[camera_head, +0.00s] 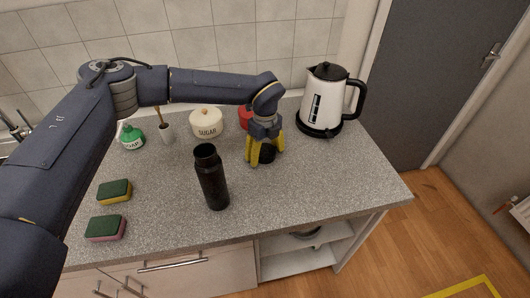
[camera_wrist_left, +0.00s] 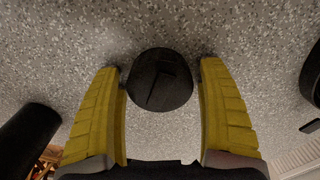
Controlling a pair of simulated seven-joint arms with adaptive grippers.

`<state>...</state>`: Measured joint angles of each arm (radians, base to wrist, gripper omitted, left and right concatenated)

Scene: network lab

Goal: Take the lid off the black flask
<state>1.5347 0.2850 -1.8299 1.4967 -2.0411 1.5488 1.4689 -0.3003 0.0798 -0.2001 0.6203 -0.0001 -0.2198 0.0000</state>
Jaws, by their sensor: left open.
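The black flask (camera_head: 211,180) stands upright on the counter in the head view, left of my left gripper. Its top looks open, with a dark mouth. In the left wrist view, part of a dark cylinder that looks like the flask (camera_wrist_left: 27,138) shows at the lower left. A round black lid (camera_wrist_left: 160,80) lies on the counter between the yellow fingers of my left gripper (camera_wrist_left: 161,85); it also shows in the head view (camera_head: 267,154). The left gripper is open, with a finger on each side of the lid and small gaps. My right gripper is not in view.
A white and black kettle (camera_head: 326,100) stands at the back right. A sugar jar (camera_head: 206,123), a red object (camera_head: 244,117) and a green soap bottle (camera_head: 132,137) are along the back. Two sponges (camera_head: 106,228) lie at the left. The right front counter (camera_head: 345,185) is clear.

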